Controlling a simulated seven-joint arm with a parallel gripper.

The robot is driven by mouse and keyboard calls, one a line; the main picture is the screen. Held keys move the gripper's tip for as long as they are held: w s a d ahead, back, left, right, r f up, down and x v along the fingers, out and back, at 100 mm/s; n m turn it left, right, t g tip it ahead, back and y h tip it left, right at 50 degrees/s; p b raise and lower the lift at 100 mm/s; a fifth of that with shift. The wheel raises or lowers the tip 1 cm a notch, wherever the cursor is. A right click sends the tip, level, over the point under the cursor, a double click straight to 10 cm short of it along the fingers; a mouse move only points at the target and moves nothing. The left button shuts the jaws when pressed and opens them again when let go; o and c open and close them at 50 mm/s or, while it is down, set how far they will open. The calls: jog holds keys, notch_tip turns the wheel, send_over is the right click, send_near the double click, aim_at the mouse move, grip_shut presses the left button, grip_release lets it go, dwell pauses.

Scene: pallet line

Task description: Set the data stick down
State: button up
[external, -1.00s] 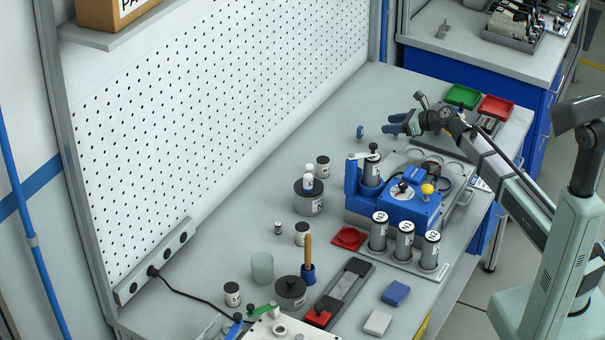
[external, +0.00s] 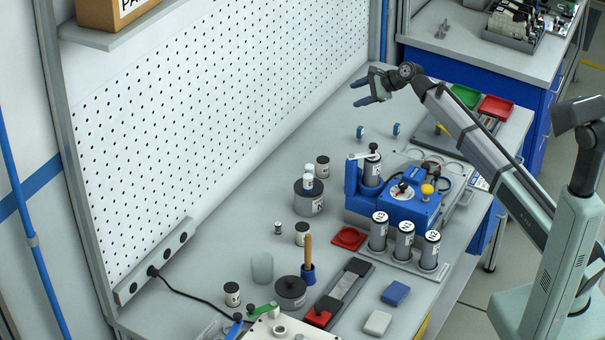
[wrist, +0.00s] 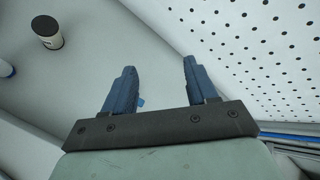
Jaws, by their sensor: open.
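Two small blue upright pieces stand apart on the grey bench behind the blue machine: a left one (external: 360,132) and a right one (external: 396,130). Either could be the data stick; they are too small to tell. My gripper (external: 360,92) is above and behind them, open, with nothing visible between its fingers. In the wrist view the two blue fingers (wrist: 158,68) are spread apart. A small light-blue bit (wrist: 141,103) shows beside the left finger; I cannot tell what it is.
The blue machine (external: 405,210) with dark cylinders stands in front of the pieces. The perforated wall panel (external: 220,110) rises on the left. Green (external: 464,96) and red (external: 496,107) trays lie at the back right. The bench around the two pieces is mostly clear.

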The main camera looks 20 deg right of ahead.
jog(key=w+n+h, duration=0.1)
jog(key=n, duration=0.3)
jog(key=n+g+h, duration=0.4)
jog(key=n, duration=1.8)
send_near(360, 127)
jog(key=x, duration=0.4)
jog(key=s+x, duration=0.1)
jog(key=x, duration=0.1)
jog(key=shift+d+f, duration=0.2)
jog(key=shift+f, duration=0.35)
jog(key=shift+w+a+r+x, duration=0.1)
jog(key=shift+w+x, duration=0.05)
jog(key=shift+x, duration=0.7)
jog(key=shift+w+a+r+x, duration=0.1)
jog(key=shift+w+x, duration=0.05)
jog(key=shift+x, duration=0.75)
jog(key=shift+w+a+x, duration=0.1)
jog(key=shift+w+x, duration=0.1)
jog(key=shift+x, duration=0.65)
grip_shut()
